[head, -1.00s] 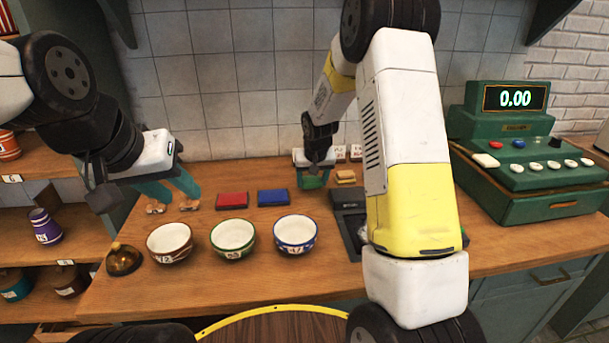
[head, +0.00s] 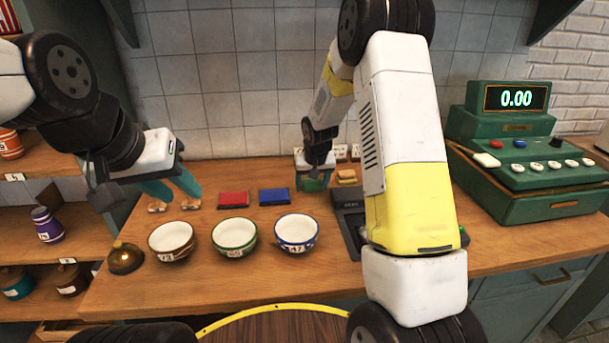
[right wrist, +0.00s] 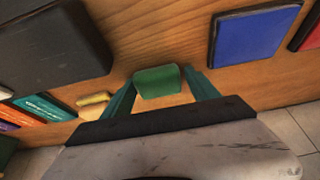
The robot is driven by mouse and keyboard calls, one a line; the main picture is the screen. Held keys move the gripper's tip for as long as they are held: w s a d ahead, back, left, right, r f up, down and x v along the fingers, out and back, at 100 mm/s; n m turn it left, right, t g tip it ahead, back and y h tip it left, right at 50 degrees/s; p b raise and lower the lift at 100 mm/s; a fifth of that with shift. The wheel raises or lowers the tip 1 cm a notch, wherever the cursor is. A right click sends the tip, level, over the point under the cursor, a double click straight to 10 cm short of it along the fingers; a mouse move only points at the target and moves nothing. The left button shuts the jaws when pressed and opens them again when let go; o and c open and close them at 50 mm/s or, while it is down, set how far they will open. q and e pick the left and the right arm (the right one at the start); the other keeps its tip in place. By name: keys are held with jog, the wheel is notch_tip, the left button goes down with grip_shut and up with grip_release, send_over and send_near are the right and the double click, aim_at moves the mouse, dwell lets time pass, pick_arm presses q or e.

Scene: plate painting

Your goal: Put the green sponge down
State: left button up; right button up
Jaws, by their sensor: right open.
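The green sponge (right wrist: 158,82) is between the two teal fingers of my right gripper (right wrist: 162,88) in the right wrist view. The fingers are apart, with a gap beside the sponge at least on the right. In the head view the sponge (head: 314,184) is a small green patch at the back of the counter, partly hidden by my right gripper (head: 315,178). It appears to be at the wooden surface. My left gripper (head: 174,204) is open and empty, with its fingers spread above the counter's left end.
A red pad (head: 233,200) and a blue pad (head: 273,196) lie left of the sponge. A yellow sponge (head: 346,176) and a dark device (head: 350,222) are to its right. Three bowls (head: 235,237) stand in front. A green cash register (head: 520,165) is at the right.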

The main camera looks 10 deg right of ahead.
jog(key=shift+s+d+f, duration=0.25)
jog(key=shift+d+f, duration=0.15)
jog(key=shift+d, duration=0.05)
jog(key=shift+w+r, duration=0.1)
jog(key=shift+r, duration=0.25)
jog(key=s+f+v, duration=0.1)
jog(key=s+v, duration=0.1)
jog(key=v, duration=1.8)
jog(key=s+r+y, duration=0.1)
jog(key=s+r, duration=0.2)
jog(key=s, duration=0.9)
jog(key=s+r+t+y, duration=0.1)
jog(key=s+r, duration=0.2)
jog(key=s, duration=0.9)
jog(key=shift+s+r+n+t, duration=0.2)
jog(key=shift+r+n+t, duration=0.1)
jog(key=shift+r, duration=0.1)
jog(key=shift+o, duration=0.5)
